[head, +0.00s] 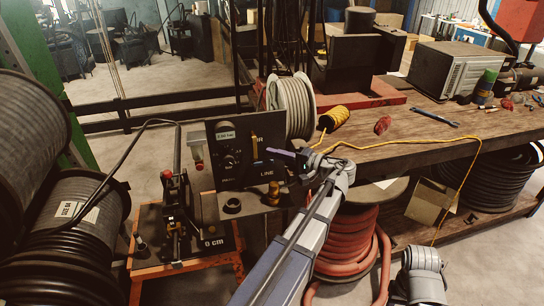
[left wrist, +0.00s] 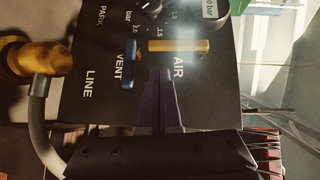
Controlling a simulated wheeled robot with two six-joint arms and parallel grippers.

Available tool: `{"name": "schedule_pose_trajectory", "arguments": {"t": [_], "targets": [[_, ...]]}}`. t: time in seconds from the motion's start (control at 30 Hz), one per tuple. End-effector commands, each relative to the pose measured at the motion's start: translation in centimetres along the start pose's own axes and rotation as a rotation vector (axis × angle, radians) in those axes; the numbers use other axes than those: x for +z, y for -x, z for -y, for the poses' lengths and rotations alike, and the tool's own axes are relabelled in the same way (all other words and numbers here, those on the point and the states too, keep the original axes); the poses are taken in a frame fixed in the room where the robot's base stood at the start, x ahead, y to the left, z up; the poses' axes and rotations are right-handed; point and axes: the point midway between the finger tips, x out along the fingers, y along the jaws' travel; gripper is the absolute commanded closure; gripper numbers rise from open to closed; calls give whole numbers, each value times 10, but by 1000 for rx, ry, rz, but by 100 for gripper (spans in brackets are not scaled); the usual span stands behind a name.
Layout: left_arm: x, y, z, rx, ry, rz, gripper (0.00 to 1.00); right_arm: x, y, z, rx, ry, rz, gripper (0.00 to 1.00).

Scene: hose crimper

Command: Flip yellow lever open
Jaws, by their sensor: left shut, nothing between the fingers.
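The yellow lever (head: 254,147) stands upright on the front of a black control panel (head: 228,172). In the left wrist view, where the panel appears turned sideways, the yellow lever (left wrist: 178,46) lies across the picture beside the word AIR. My left gripper (head: 272,151) is shut and empty, with its purple fingers just right of the lever in the head view. In the left wrist view the fingertips (left wrist: 160,74) point toward the lever, with a small gap in the picture. I cannot tell whether they touch it. My right gripper is not in view.
A blue lever (left wrist: 128,70) marked VENT sits close beside the fingertips. A brass-coloured fitting (head: 273,190) stands before the panel. A crimper (head: 175,215) on an orange stand is left of it. A wooden bench (head: 400,150) and a hose spool (head: 291,104) are close to the right.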

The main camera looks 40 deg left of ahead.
Motion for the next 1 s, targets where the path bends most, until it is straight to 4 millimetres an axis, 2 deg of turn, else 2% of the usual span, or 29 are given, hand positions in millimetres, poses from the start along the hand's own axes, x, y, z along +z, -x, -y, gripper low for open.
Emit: {"name": "schedule_pose_trajectory", "arguments": {"t": [0.07, 0.3, 0.5, 0.7, 1.0], "targets": [[-14, 1, -1, 0, 0, 0, 100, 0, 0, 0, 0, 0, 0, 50], [-10, 49, -3, 0, -1, -4, 100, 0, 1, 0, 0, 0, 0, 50], [-10, 82, -5, 0, -1, -3, 100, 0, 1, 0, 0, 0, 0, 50], [-9, 98, -6, 0, 0, -1, 100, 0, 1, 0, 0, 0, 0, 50], [-9, 101, -6, 0, 0, 1, 100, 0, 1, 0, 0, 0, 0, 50]]}}
